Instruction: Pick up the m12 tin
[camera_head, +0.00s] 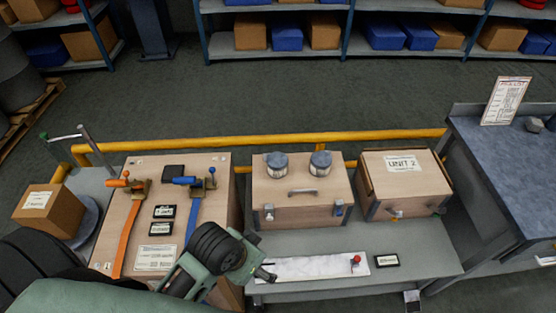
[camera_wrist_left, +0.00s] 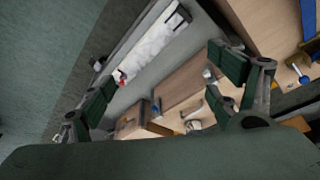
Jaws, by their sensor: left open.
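Two small grey tins with dark lids stand upright on top of a wooden box (camera_head: 300,205): a left tin (camera_head: 276,165) and a right tin (camera_head: 320,164). Their labels are too small to read, so I cannot tell which is the m12 tin. My left gripper (camera_head: 262,275) is in front of the box, lower left of the tins and apart from them. In the left wrist view its two fingers (camera_wrist_left: 168,88) are spread with nothing between them; the wooden box (camera_wrist_left: 183,85) lies beyond. My right gripper is not in view.
A wooden crate marked UNIT 2 (camera_head: 405,185) stands right of the box. A white mat (camera_head: 310,269) with a red-topped item (camera_head: 355,261) lies in front. A wooden board (camera_head: 210,215) with orange and blue-handled tools is left. A yellow rail (camera_head: 280,140) runs behind.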

